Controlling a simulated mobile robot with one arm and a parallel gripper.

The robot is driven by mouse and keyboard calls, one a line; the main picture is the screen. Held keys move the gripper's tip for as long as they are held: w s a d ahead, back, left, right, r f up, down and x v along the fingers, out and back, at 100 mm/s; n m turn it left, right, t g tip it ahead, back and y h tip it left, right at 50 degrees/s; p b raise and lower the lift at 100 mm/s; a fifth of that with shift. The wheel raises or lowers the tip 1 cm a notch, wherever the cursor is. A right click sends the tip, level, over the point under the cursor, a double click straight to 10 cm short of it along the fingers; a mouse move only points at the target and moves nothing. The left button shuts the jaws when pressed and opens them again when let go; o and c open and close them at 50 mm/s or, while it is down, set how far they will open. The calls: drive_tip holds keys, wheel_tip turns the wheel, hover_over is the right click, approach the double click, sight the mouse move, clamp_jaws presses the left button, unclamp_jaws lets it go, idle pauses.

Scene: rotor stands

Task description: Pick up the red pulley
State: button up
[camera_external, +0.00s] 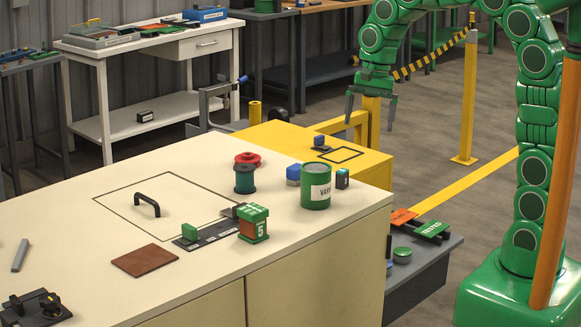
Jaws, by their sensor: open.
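My gripper (371,119) hangs from the green arm, fingers pointing down and spread apart. It is open and empty, above and to the right of the pulley, over the area behind the yellow cabinet (375,170). It is well apart from the pulley.
A green can (316,187), a blue-topped item (293,174) and a green-and-red box (253,223) stand right of and in front of the pulley. A black handle (147,204) rises from the worktop. A yellow post (467,95) stands behind. The worktop's left part is mostly clear.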

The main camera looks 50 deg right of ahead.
drive_tip(key=w+a+f+m, duration=0.1)
drive_tip(key=w+m, duration=0.1)
drive_tip(key=w, duration=0.4)
drive_tip(key=w+a+f+m+t+y, duration=0.1)
drive_tip(key=w+a+m, duration=0.15)
drive_tip(key=w, duration=0.35)
drive_tip(key=w+a+f+m, duration=0.1)
drive_tip(key=w+m, duration=0.2)
drive_tip(key=w, duration=0.3)
drive_tip(key=m+t, duration=0.1)
drive_tip(key=m, duration=0.5)
approach(249, 154)
wheel_tip(249, 154, down, 2)
drive_tip(key=shift+y, duration=0.5)
drive_tip(key=shift+w+x, duration=0.1)
drive_tip(key=shift+x, duration=1.75)
drive_tip(key=shift+w+x, duration=0.15)
drive_tip(key=shift+x, duration=1.75)
drive_tip(key=shift+d, duration=0.15)
drive_tip(key=c, duration=1.3)
drive_tip(key=shift+o, duration=0.2)
drive_tip(key=shift+r, duration=0.15)
